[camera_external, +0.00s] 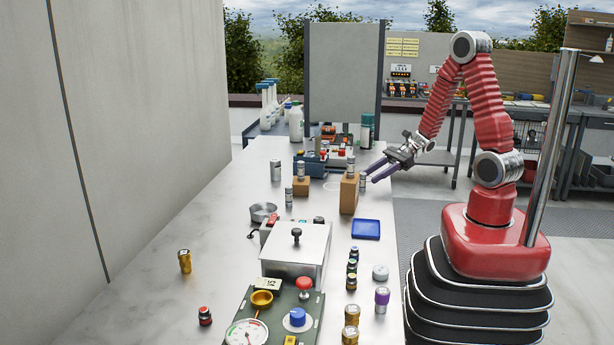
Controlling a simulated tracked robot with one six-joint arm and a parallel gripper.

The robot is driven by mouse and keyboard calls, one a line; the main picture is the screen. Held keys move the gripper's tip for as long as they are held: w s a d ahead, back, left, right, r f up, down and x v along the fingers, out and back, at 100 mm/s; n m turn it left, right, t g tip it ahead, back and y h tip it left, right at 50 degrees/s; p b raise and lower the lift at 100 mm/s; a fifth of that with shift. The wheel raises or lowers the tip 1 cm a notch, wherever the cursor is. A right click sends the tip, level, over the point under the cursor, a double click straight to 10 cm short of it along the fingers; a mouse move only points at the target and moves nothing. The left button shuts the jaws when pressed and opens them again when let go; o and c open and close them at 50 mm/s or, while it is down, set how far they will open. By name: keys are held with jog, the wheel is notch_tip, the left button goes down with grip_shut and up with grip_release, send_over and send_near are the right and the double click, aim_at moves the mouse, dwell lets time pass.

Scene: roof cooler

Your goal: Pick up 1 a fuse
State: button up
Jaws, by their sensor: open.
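My gripper (371,173) is open, with dark purple fingers pointing left, beside the top of a tall tan block (349,197). A small silver cylinder (350,167), which looks like a fuse, stands upright on that block. It sits just left of the fingertips; I cannot tell whether they touch it. A similar silver cylinder (301,169) stands on a shorter tan block (301,187) to the left. Another one (289,196) stands on the table, and a larger silver cylinder (276,171) stands farther left. I cannot tell for certain which of these are fuses.
A blue tray (366,229) lies empty below the tall block. A grey metal box (296,250) and a green control panel (275,320) stand nearer. Gold cylinders (185,261) and small dark-capped parts (352,268) stand around. The table's left side is mostly clear.

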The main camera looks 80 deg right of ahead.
aim_at(362, 191)
jog(key=shift+x, duration=2.6)
jog(key=shift+a+r, duration=0.1)
jog(key=shift+r, duration=0.05)
jog(key=shift+c, duration=0.5)
grip_shut()
